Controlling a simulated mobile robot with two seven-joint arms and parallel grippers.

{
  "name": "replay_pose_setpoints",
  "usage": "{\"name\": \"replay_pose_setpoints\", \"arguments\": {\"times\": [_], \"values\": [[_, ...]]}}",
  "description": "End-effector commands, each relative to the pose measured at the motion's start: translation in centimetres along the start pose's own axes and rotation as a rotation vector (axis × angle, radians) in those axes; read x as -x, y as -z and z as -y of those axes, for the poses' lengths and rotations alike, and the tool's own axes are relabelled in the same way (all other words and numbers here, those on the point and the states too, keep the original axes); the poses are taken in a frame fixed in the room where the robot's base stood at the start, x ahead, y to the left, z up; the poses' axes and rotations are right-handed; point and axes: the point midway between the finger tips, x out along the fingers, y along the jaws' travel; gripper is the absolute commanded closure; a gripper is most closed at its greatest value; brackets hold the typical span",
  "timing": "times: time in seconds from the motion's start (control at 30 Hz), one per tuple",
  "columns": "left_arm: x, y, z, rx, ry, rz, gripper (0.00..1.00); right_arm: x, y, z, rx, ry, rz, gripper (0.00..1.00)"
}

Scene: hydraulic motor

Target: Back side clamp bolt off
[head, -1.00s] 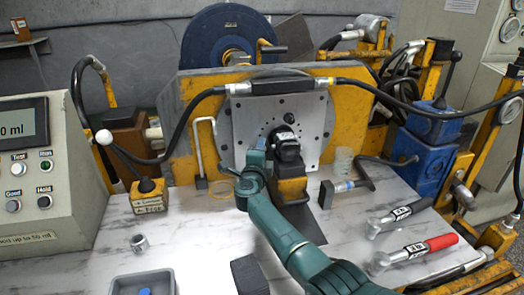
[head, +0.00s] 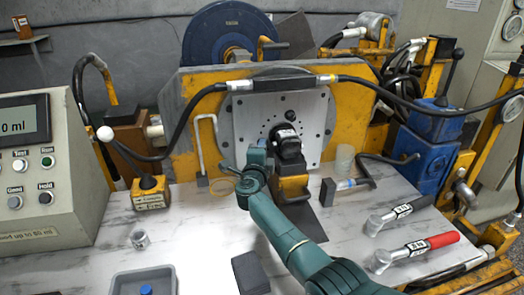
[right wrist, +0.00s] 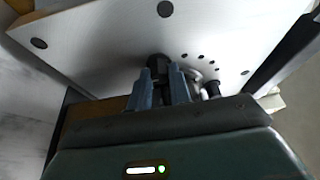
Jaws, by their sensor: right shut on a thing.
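The black hydraulic motor (head: 288,147) sits against the grey plate (head: 250,122) with its holes, above a yellow-and-black support (head: 291,187). My right gripper (head: 262,150) is at the left side of the motor, close to the plate; its fingertips are hard to make out in the head view. In the right wrist view its two blue-grey fingers (right wrist: 163,88) are shut on a dark bolt (right wrist: 157,65) close to the plate. A second dark bolt-like part (right wrist: 212,89) shows to their right. Whether the held bolt is still seated is hidden. My left gripper is not in view.
A grey tray (head: 128,286) with a blue item and a small metal cup (head: 139,239) are at the front left. A black hose (head: 375,88) crosses above the plate. The worktop left of my right arm is mostly clear.

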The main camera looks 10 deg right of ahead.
Motion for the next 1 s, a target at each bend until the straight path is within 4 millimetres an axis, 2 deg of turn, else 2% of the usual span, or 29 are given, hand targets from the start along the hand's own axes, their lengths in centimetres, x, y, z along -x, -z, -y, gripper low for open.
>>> {"name": "replay_pose_setpoints", "arguments": {"times": [0.07, 0.3, 0.67, 0.7, 0.93, 1.0], "values": [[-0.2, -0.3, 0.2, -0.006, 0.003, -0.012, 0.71, 0.0, 0.0, -0.5, 0.068, 0.027, -0.001, 1.0], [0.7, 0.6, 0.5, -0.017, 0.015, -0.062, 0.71, -0.1, 0.1, -0.4, 0.261, 0.109, -0.001, 1.0], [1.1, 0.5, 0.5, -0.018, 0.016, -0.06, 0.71, -0.1, 0.1, -0.2, 0.293, 0.122, -0.001, 1.0], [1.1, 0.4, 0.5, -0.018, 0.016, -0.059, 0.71, -0.1, 0.1, -0.2, 0.293, 0.122, -0.001, 0.79], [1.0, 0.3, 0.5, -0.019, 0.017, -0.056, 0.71, -0.1, 0.1, -0.3, 0.292, 0.121, -0.001, 0.6], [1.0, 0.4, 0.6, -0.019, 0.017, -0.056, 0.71, -0.1, 0.1, -0.3, 0.292, 0.121, 0.0, 0.59]]}}
